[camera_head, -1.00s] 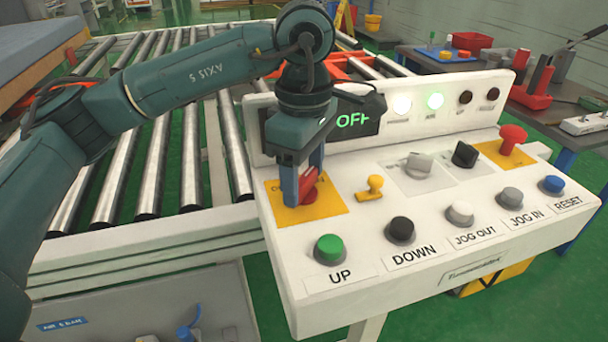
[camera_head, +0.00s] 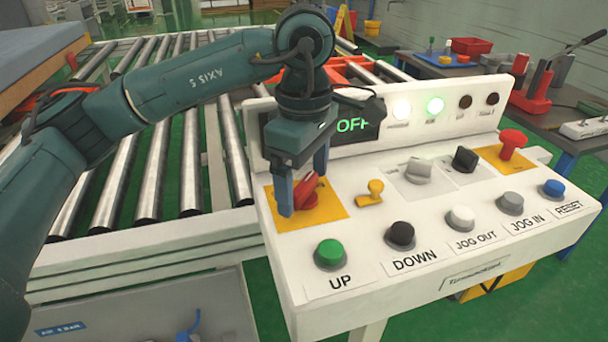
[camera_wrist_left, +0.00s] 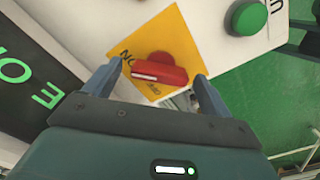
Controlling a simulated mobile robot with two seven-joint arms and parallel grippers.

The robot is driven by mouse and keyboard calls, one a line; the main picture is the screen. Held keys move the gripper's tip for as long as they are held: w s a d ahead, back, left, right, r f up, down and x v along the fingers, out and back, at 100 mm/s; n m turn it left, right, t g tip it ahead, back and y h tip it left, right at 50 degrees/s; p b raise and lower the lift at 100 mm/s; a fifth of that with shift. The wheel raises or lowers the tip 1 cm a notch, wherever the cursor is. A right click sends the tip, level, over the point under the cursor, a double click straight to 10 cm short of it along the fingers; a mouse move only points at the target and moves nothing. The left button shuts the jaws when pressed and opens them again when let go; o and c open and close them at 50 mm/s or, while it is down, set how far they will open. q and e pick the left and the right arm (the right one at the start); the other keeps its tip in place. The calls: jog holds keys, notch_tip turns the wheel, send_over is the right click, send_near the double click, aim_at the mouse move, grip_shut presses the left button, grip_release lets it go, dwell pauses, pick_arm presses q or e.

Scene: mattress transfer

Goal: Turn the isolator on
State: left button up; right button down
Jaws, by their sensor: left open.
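The isolator is a red rotary handle (camera_head: 306,190) on a yellow plate (camera_head: 325,209) at the left end of the white control panel. My left gripper (camera_head: 303,198) points down over it, open, with one finger on each side of the handle. In the left wrist view, the red handle (camera_wrist_left: 160,70) lies between the spread fingers (camera_wrist_left: 152,90), with gaps to both. Lettering on the yellow plate (camera_wrist_left: 175,28) is partly covered by the handle. The panel display (camera_head: 352,125) reads "OFF", partly hidden by my gripper. My right gripper is not in view.
A yellow key-like switch (camera_head: 370,194) stands just right of the plate. The green UP button (camera_head: 329,253) and black DOWN button (camera_head: 400,235) are in front. A red mushroom button (camera_head: 511,143) is at the right end. A roller conveyor (camera_head: 150,170) lies behind and left.

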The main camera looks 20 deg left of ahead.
aim_at(304, 183)
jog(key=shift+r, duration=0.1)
pick_arm(q)
jog(key=shift+r, duration=0.3)
notch_tip(304, 183, up, 13)
jog(key=p, duration=0.2)
jog(key=shift+f, duration=0.2)
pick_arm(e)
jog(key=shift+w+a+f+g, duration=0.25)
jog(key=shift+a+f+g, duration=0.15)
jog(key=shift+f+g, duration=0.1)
